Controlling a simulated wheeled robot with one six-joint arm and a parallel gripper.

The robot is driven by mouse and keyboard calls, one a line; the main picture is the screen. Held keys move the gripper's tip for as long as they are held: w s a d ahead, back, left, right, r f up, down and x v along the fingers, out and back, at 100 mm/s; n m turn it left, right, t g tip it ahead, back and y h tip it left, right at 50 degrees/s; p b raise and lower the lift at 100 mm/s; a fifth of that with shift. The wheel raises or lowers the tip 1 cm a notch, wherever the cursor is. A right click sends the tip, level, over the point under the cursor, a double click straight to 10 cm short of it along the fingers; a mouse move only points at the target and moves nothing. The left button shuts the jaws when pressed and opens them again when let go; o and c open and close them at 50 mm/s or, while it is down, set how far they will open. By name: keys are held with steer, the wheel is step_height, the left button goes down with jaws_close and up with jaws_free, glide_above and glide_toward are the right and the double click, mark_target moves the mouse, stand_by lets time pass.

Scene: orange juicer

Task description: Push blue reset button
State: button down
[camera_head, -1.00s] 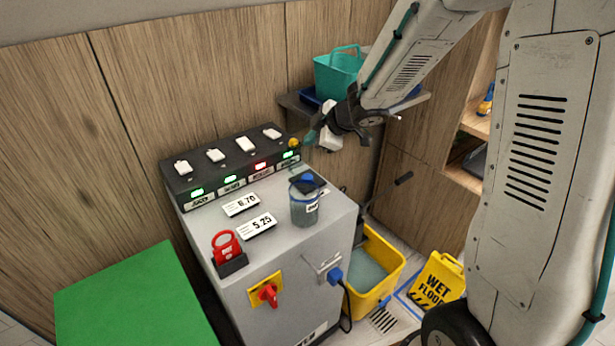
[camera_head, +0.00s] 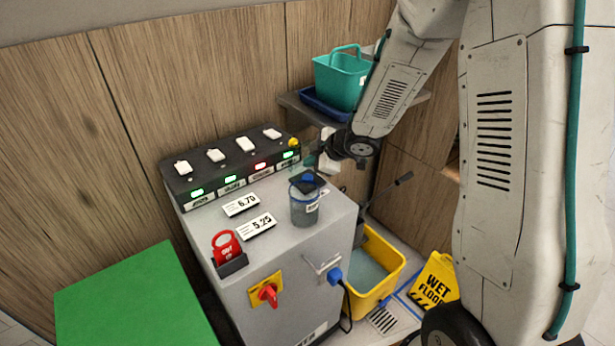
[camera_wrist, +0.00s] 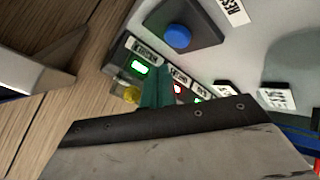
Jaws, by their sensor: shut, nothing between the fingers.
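The blue reset button (camera_head: 307,178) sits on a dark base on top of the grey cabinet (camera_head: 285,262), behind a jar in the body camera view. In the wrist view the round blue button (camera_wrist: 178,36) is clear on its dark housing, with a label partly reading "RES" beside it. My gripper (camera_head: 312,160) is shut and empty, a little above and behind the button in the body camera view. Its teal tips (camera_wrist: 157,88) show in the wrist view below the button, apart from it in the picture. The exact height gap cannot be told.
A jar (camera_head: 304,210) stands close in front of the button. A black panel (camera_head: 180,186) with white switches and lit displays lines the cabinet's back. A yellow knob (camera_head: 293,143) is at its right end. A shelf with a teal basket (camera_head: 342,80) is behind my arm.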

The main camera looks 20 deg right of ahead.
mark_target(311, 178)
steer(key=shift+f, duration=0.9)
steer(key=shift+f, duration=0.1)
stand_by(1.3)
steer(key=shift+f, duration=0.3)
steer(key=shift+f, duration=0.5)
stand_by(0.7)
steer(key=shift+r, duration=0.9)
steer(key=shift+r, duration=0.1)
steer(key=shift+r, duration=2.45)
